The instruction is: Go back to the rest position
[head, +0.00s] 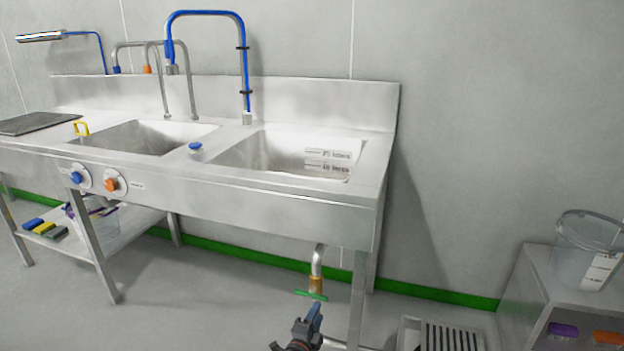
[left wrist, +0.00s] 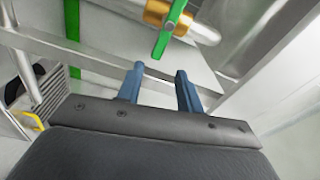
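My left gripper (head: 312,318) shows at the bottom of the head view, low in front of the sink bench and just below the drain valve. In the left wrist view its two blue fingers (left wrist: 161,83) stand apart with nothing between them. The brass drain valve (head: 317,285) with a green lever (head: 311,295) hangs under the right basin. In the left wrist view the green lever (left wrist: 169,30) lies just beyond the fingertips, apart from them. My right gripper is in neither view.
The steel sink bench (head: 280,203) has two basins and a front leg (head: 357,300) close right of the gripper. A slotted floor grate (head: 450,336) lies at the lower right. A cabinet (head: 540,290) with a clear bucket (head: 585,255) stands at the right. Floor left of the gripper is clear.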

